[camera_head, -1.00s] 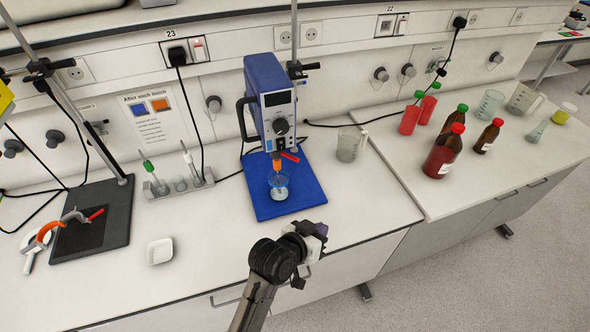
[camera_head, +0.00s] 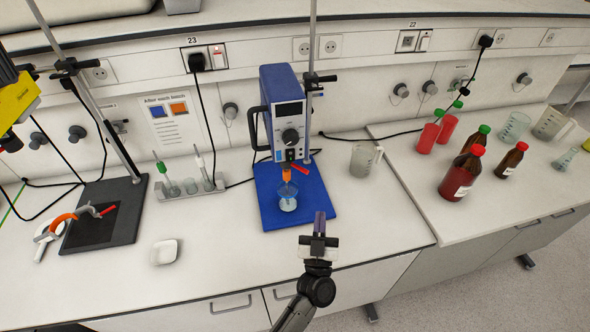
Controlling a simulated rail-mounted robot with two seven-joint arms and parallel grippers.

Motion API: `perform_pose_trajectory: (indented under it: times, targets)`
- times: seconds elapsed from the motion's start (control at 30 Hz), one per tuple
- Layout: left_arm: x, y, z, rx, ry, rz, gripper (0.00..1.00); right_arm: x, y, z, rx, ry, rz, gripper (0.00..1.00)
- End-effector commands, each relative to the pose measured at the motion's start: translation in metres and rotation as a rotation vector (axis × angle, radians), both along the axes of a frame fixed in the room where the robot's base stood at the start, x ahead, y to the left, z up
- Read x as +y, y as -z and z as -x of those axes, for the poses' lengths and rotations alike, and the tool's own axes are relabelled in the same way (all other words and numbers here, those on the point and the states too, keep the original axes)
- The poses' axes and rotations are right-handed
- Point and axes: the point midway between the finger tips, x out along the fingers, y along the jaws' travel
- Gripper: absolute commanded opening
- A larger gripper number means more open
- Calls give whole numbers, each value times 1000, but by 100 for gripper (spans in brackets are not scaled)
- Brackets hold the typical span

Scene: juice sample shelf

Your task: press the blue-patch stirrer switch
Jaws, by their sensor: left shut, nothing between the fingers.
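The stirrer (camera_head: 283,90) is a blue upright unit on a blue base plate (camera_head: 327,205), with a knob and a display that looks dark. An orange chuck (camera_head: 287,172) sits under it, above a small clear beaker (camera_head: 288,196) with bluish contents. A small pale-blue patch (camera_head: 278,155) shows low on the stirrer's front; I cannot make out the switch itself. My left gripper (camera_head: 319,218) is shut and empty. In the picture, its fingertips are by the base plate's front right corner, below the stirrer and apart from its body. My right gripper is not in view.
A clear beaker (camera_head: 364,160) stands right of the stirrer. A tube rack (camera_head: 190,190) and white dish (camera_head: 164,252) are left. A notice (camera_head: 169,112) with blue and orange patches hangs behind. Several bottles stand on the right bench (camera_head: 430,210). The bench front (camera_head: 225,270) is clear.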

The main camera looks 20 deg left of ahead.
Motion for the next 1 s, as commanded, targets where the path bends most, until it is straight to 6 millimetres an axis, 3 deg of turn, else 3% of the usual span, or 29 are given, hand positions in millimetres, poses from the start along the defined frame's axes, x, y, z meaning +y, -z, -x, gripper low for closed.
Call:
perform_pose_trajectory:
  times: [0.13,0.33,1.0]
  targets:
    - [21,-10,15,-69,-182,-25,0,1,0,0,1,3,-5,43]
    - [34,-17,28,-95,-349,-88,0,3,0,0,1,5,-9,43]
    - [38,-23,22,-79,-376,-129,0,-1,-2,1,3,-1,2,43]
